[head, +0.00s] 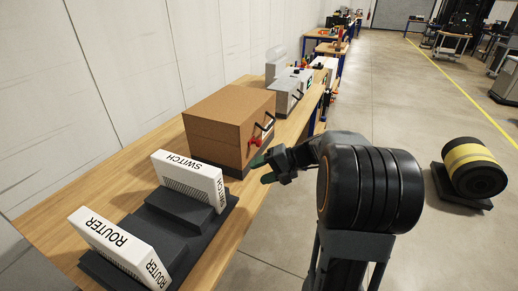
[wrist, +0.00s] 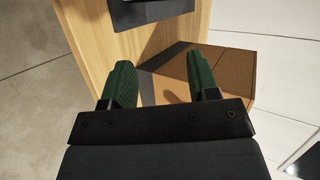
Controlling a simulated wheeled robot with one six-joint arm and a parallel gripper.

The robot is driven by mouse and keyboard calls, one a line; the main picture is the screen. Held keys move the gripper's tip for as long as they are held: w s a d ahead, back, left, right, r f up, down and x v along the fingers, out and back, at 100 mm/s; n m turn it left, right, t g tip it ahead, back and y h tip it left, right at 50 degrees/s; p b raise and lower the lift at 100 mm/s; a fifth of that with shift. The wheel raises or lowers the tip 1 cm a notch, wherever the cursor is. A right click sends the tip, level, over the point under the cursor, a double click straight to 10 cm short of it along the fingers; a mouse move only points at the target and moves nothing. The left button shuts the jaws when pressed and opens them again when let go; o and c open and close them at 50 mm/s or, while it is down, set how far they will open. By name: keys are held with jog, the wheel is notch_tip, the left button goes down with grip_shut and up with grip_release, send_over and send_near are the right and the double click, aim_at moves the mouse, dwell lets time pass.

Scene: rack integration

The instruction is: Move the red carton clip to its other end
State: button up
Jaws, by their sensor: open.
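A brown carton (head: 225,120) stands on the wooden bench, and part of it shows at the right in the wrist view (wrist: 240,72). A small red clip (head: 254,142) is on the carton's side facing the aisle, near a black bracket-like handle (head: 264,125). The clip does not show in the wrist view. My gripper (head: 263,169) has green fingers and is just in front of the carton's near corner, below and to the right of the clip. In the wrist view my gripper (wrist: 162,72) is open, with nothing between its fingers.
A white switch box (head: 190,178) and a white router box (head: 118,245) stand in a dark holder (head: 180,208) on the near bench (head: 60,200). Grey equipment (head: 290,92) stands behind the carton. A black-and-yellow roll (head: 470,165) is on the floor at right.

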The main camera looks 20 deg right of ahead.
aim_at(261, 144)
jog(key=w+d+m+t+y, duration=0.1)
jog(key=w+d+t, duration=0.15)
jog(key=d, duration=0.25)
jog(key=w+d+f+m+t+b, duration=0.1)
jog(key=d+t, duration=0.2)
jog(key=d, duration=0.1)
jog(key=w+d+m+t+y, duration=0.1)
jog(key=w+d+t, duration=0.1)
jog(key=d, duration=0.3)
jog(key=p+x, duration=0.1)
jog(key=x, duration=1.2)
jog(key=shift+w+d+p, duration=0.25)
jog(key=shift+p, duration=0.15)
jog(key=shift+c, duration=0.2)
grip_shut()
jog(key=shift+f, duration=0.1)
